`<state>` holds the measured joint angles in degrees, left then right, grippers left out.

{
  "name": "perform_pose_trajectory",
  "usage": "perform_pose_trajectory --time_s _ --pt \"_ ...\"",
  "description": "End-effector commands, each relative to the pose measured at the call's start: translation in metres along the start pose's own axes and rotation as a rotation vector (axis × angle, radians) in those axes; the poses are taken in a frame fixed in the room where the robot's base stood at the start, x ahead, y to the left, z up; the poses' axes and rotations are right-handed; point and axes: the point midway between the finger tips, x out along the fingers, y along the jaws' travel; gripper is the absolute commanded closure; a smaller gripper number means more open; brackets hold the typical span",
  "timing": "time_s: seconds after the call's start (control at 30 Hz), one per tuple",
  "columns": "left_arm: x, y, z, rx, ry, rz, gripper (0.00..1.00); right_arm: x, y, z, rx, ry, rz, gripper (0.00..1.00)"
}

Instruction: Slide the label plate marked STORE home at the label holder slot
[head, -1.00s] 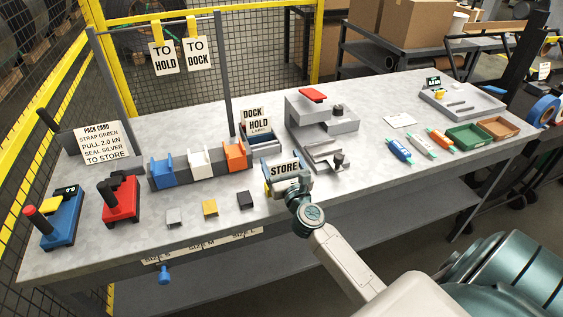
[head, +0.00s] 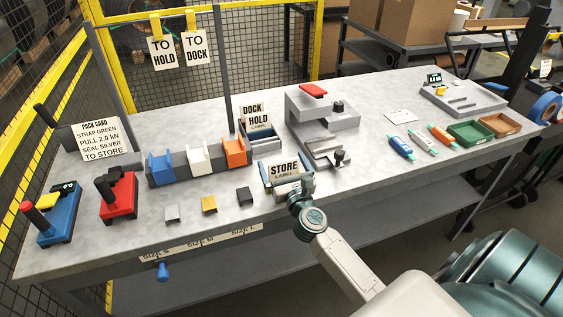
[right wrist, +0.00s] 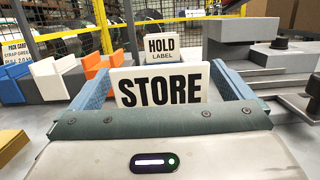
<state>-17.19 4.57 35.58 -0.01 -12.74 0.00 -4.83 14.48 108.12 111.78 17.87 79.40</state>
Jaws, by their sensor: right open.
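The STORE label plate (head: 284,168) is white with black letters and stands upright near the table's front edge. In the right wrist view the STORE plate (right wrist: 158,88) stands between my right gripper's two blue fingers, with gaps at its sides. My right gripper (head: 285,183) is open, just in front of and around the plate. It also shows in the right wrist view (right wrist: 162,98). The plate's lower edge and whatever supports it are hidden behind the gripper; I cannot make out the slot. My left gripper is not in view.
A grey tool with a red top (head: 318,120) is close on the right. Blue, white and orange holders (head: 198,158) stand left, with small grey, yellow and black pieces (head: 209,204) in front.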

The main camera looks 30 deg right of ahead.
Motion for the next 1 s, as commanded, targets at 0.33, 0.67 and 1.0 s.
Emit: perform_pose_trajectory --time_s 0.33,0.67,1.0 --pt "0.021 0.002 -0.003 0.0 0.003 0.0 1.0 -0.069 0.0 -0.004 0.0 0.003 0.0 0.0" --pt "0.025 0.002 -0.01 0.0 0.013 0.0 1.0 -0.093 0.0 -0.001 0.0 0.001 -0.001 0.0" --pt "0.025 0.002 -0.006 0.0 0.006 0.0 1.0 -0.093 0.0 0.0 0.0 0.0 -0.001 0.0"
